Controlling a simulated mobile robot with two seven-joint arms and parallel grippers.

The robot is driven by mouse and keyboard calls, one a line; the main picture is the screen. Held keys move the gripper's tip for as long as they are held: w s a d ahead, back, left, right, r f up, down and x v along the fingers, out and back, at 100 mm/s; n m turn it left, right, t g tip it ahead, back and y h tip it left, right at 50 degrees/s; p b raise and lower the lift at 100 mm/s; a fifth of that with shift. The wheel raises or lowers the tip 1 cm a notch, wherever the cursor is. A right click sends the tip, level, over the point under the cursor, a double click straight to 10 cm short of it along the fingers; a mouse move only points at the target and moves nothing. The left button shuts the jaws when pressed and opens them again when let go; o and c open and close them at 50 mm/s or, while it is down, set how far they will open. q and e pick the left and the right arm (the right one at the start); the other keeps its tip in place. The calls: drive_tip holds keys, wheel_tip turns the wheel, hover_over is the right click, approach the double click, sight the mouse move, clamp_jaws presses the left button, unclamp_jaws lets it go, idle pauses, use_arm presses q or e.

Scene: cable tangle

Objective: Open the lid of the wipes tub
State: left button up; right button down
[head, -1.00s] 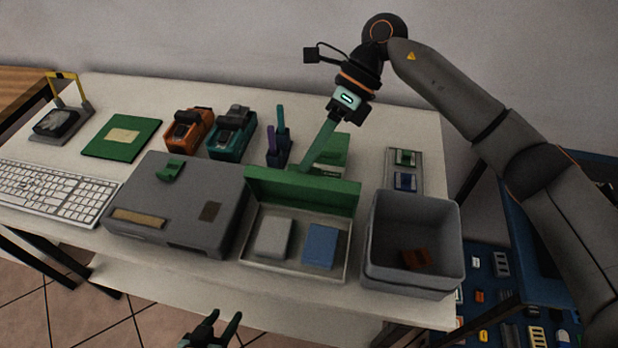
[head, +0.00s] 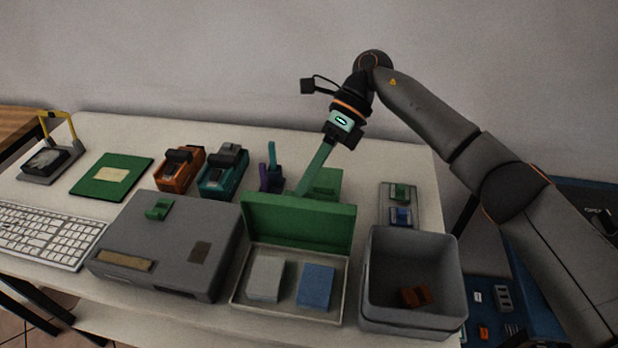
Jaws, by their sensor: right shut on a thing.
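A low green box (head: 326,181), which looks like the wipes tub, stands at the back of the table, its front hidden by a larger green lid. A narrow green panel (head: 315,171), seen nearly edge-on, rises steeply at its left side and looks like the tub's raised lid. My right gripper (head: 332,141) is shut on the panel's upper end, above the tub. The panel's lower end is hidden, so I cannot see the hinge. My left gripper is out of view.
An open box (head: 236,296) with an upright green lid (head: 299,222) holds a grey and a blue block in front. A grey bin (head: 371,307) stands right of it, a grey case (head: 165,235) left. Pens (head: 271,178) stand close left of the panel.

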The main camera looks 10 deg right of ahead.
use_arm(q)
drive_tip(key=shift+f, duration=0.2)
use_arm(e)
wheel_tip(320, 180, down, 3)
drive_tip(key=shift+s+r+h, duration=0.15)
drive_tip(key=shift+r+h, duration=0.05)
drive_tip(key=shift+h, duration=0.1)
drive_tip(key=c, duration=0.9)
unclamp_jaws()
drive_tip(key=shift+c, duration=0.2)
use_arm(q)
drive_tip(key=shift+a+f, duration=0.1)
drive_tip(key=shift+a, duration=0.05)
use_arm(e)
drive_tip(key=shift+w+d+r, duration=0.1)
drive_tip(key=shift+w+r, duration=0.05)
drive_tip(key=shift+w, duration=0.05)
use_arm(q)
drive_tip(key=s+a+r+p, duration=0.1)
drive_tip(key=p, duration=0.2)
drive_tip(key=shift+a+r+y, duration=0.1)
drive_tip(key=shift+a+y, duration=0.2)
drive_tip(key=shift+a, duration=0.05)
use_arm(e)
drive_tip(key=v, duration=1.3)
drive_tip(key=shift+s+r, duration=0.25)
